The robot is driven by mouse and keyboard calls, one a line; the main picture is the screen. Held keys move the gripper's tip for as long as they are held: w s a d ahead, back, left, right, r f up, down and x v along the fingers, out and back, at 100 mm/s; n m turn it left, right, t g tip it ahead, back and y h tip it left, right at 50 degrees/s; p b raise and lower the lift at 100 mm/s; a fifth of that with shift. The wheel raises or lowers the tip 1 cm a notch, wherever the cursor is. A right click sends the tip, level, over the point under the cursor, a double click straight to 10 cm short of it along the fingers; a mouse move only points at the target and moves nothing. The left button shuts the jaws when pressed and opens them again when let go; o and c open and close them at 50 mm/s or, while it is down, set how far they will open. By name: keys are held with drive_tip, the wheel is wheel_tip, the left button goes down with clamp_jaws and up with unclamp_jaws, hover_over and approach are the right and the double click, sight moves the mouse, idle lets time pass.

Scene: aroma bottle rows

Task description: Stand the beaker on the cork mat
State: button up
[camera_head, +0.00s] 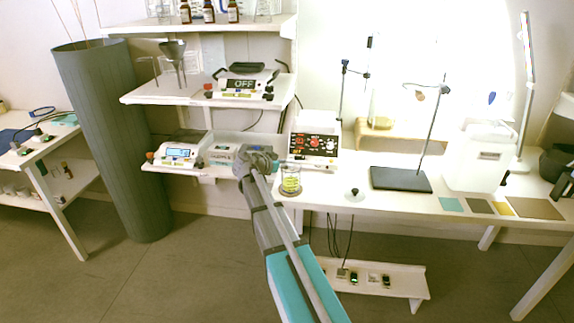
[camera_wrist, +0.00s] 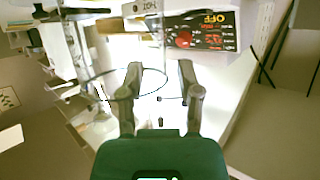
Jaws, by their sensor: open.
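A clear beaker (camera_head: 291,173) with yellow-green contents stands upright near the left end of the long white bench. A dark round patch shows under its base. My gripper (camera_head: 270,160) is just left of the beaker in the head view. In the wrist view my gripper (camera_wrist: 160,82) is open, with its two fingers apart. A thin dark ring there, probably the beaker's rim (camera_wrist: 88,78), crosses behind the left finger; I cannot tell whether they touch. A large brown mat (camera_head: 536,208), probably the cork one, lies bare at the bench's right end.
Small teal (camera_head: 450,205), grey-brown (camera_head: 479,206) and yellow (camera_head: 498,207) mats lie left of the brown one. A hotplate device (camera_head: 315,143) stands behind the beaker.

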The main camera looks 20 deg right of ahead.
drive_tip(key=shift+r, duration=0.15)
drive_tip(key=shift+a+r, duration=0.15)
drive_tip(key=shift+a, duration=0.05)
drive_tip(key=p+v, duration=0.4)
drive_tip(key=v, duration=0.7)
drive_tip(key=shift+a+p, duration=0.25)
drive_tip(key=shift+p, duration=0.15)
drive_tip(key=shift+s, duration=0.15)
drive_tip(key=s+a+f+n+g+y, duration=0.1)
drive_tip(key=s+a+f+n+y, duration=0.2)
drive_tip(key=s, duration=0.5)
drive_tip(key=s+a+f+n+g+y, duration=0.1)
drive_tip(key=s+a+f+n+y, duration=0.3)
drive_tip(key=s, duration=0.4)
drive_tip(key=s+a+f+n+g+y, duration=0.2)
drive_tip(key=s+a+f+n+y, duration=0.2)
drive_tip(key=s+n, duration=0.3)
drive_tip(key=shift+s+a+f+n+y, duration=0.2)
drive_tip(key=shift+s+a+n+y, duration=0.1)
drive_tip(key=shift+s+a+y, duration=0.55)
